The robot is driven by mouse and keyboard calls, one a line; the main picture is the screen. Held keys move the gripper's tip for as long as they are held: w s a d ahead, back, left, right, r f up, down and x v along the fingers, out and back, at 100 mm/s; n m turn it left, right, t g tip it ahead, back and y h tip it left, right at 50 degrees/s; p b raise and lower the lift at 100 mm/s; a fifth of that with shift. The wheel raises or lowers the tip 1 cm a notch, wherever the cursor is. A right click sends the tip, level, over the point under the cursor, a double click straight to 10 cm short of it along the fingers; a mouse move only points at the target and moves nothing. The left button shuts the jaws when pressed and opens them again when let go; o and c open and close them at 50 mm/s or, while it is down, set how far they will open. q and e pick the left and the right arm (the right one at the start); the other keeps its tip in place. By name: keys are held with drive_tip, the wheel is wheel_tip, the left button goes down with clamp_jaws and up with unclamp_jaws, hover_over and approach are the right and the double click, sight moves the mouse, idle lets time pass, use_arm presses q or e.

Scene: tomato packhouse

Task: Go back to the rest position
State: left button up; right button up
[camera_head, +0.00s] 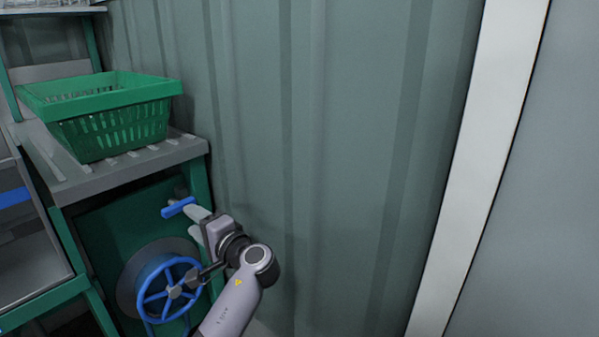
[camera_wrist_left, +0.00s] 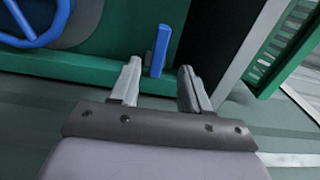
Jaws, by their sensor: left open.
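My left gripper (camera_head: 193,221) is at the lower left of the head view, in front of the green machine panel under the slatted stand. Its two pale fingers are apart and nothing is held between them; the gap also shows in the left wrist view (camera_wrist_left: 158,82). A blue lever handle (camera_head: 178,207) is just by the fingertips. In the left wrist view the blue lever (camera_wrist_left: 160,50) stands upright in line with the gap, nearer the left finger; whether it touches is unclear. My right gripper is not in view.
A blue handwheel (camera_head: 168,290) is just below my left gripper, close to the wrist. A green basket (camera_head: 110,115) stands on the grey slatted stand (camera_head: 70,178). A corrugated wall (camera_head: 340,150) rises behind, with a white post (camera_head: 480,160) at right.

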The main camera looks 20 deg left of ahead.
use_arm(q)
drive_tip(key=s+d+f+m+t+h+p, duration=0.25)
drive_tip(key=s+d+f+h+p, duration=0.45)
drive_tip(key=s+f+h+p, duration=0.5)
drive_tip(key=s+d+r+n+h+p, duration=0.2)
drive_tip(key=s+d+r+h+p, duration=0.1)
drive_tip(key=s+d+r+p, duration=0.2)
drive_tip(key=s+d+r+n+t+h+p, duration=0.1)
drive_tip(key=s+d+r+n+h+p, duration=0.1)
drive_tip(key=s+d+r+p, duration=0.3)
drive_tip(key=s+r+h+p, duration=0.1)
drive_tip(key=s+p, duration=0.3)
drive_tip(key=shift+h, duration=0.4)
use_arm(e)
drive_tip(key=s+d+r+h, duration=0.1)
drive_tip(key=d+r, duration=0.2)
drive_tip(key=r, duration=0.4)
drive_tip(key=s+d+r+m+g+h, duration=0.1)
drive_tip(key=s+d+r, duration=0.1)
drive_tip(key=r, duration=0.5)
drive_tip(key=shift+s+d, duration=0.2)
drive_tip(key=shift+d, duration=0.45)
use_arm(q)
drive_tip(key=shift+s+r+n, duration=0.1)
drive_tip(key=shift+n, duration=0.25)
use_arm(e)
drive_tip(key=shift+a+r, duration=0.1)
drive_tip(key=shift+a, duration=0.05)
